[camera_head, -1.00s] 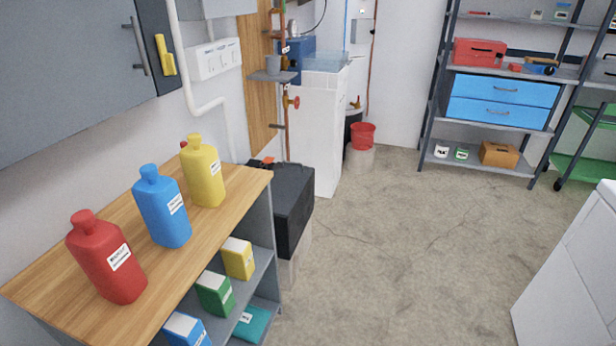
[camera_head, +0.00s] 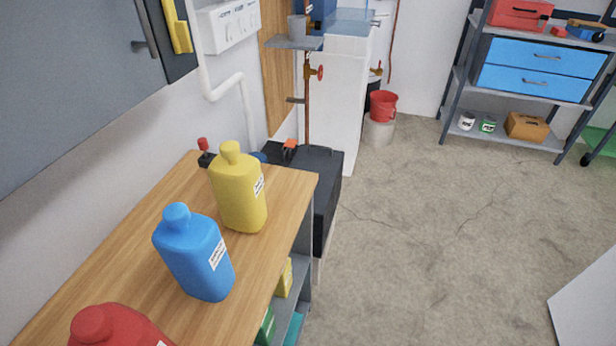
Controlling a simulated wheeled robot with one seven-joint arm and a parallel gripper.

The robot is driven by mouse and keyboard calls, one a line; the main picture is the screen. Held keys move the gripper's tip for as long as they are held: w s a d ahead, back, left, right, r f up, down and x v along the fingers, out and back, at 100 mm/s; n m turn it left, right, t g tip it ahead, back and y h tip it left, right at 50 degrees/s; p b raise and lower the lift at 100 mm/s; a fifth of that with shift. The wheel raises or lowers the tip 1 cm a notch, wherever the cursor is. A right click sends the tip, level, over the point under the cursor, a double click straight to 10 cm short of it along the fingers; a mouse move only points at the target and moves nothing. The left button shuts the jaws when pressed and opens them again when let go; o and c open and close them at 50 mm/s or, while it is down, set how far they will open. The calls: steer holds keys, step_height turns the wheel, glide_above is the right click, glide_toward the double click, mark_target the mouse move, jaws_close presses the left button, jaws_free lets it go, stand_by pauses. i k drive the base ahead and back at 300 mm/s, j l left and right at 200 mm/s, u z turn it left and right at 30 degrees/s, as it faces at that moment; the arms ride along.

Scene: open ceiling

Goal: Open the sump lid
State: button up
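No sump lid can be clearly made out in the head view. A black box (camera_head: 328,195) with a dark flat top stands on the floor just past the wooden-topped bench, partly hidden by it. I cannot tell whether it belongs to the sump. A small orange-red part (camera_head: 290,144) and a blue part show at its top. My gripper is not in view.
The bench (camera_head: 120,270) holds yellow (camera_head: 238,190), blue (camera_head: 195,255) and red (camera_head: 115,328) bottles. A grey cabinet (camera_head: 60,80) hangs above. A white unit (camera_head: 338,110), red bucket (camera_head: 383,106) and shelving (camera_head: 462,78) stand behind. The concrete floor (camera_head: 430,230) is open.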

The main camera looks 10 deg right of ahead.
mark_target(326, 162)
steer(key=i+l+u, duration=0.1)
steer(key=u, duration=0.4)
steer(key=i+l+u, duration=0.15)
steer(key=u, duration=0.3)
steer(key=i+l+u, duration=0.15)
steer(key=l, duration=0.2)
steer(key=i+l+u, duration=0.15)
steer(key=l, duration=0.25)
steer(key=i+l+u, duration=0.15)
steer(key=l, duration=0.25)
steer(key=i+l+u, duration=0.15)
steer(key=l, duration=0.3)
steer(key=l+u, duration=0.15)
steer(key=l, duration=0.25)
steer(key=i+l, duration=0.1)
steer(key=l, duration=0.35)
steer(key=i+l, duration=0.1)
steer(key=l, duration=0.8)
steer(key=i+l, duration=0.15)
steer(key=l, duration=0.35)
